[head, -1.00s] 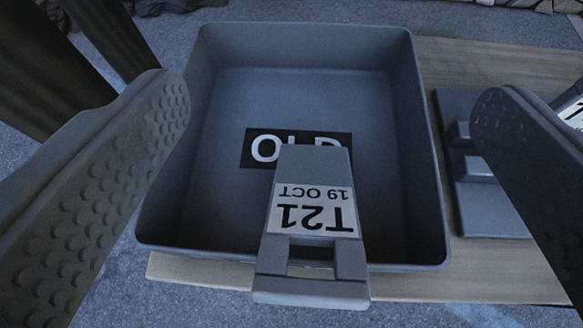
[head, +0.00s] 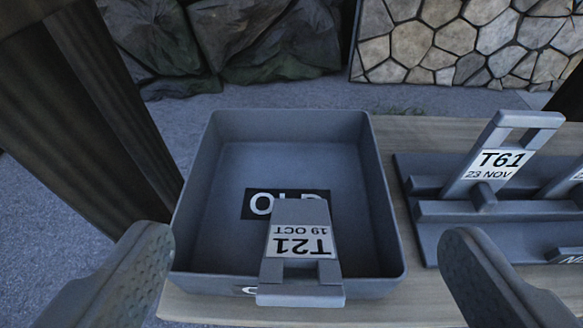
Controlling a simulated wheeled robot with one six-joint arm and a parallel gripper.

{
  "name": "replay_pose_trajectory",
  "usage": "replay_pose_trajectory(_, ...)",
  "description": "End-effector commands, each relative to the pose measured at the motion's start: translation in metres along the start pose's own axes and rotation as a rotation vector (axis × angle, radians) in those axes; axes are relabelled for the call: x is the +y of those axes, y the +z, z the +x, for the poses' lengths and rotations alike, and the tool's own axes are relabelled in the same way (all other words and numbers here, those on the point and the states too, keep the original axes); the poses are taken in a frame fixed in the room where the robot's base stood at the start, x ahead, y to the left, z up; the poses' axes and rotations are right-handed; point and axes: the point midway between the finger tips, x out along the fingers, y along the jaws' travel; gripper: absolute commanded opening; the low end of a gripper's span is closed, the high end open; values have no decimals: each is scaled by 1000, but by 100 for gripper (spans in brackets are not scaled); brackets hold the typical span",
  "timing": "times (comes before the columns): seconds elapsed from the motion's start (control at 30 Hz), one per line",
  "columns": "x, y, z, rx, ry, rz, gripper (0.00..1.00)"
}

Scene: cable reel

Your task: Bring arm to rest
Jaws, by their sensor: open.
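My gripper (head: 305,268) is open and empty, its two dark studded fingers at the lower left and lower right of the head view. Beyond and between the fingers is a grey tray (head: 192,220) with an "OLD" label (head: 262,205) on its floor, partly covered. The fingers do not hold the tag.
The tray stands on a wooden table (head: 410,308). Dark posts (head: 110,110) stand at the left. A stone-patterned wall (head: 455,45) and dark covered heaps (head: 215,45) are behind.

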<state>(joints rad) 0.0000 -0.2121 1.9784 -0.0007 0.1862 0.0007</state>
Motion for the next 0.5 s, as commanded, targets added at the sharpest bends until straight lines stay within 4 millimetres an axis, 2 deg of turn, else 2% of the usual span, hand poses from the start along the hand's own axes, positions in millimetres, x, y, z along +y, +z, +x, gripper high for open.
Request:
replay_pose_trajectory(0.23, 0, 2, -76, 67, 0, 0, 87)
replay_pose_trajectory(0.5, 0, 18, -161, 144, 0, 0, 87)
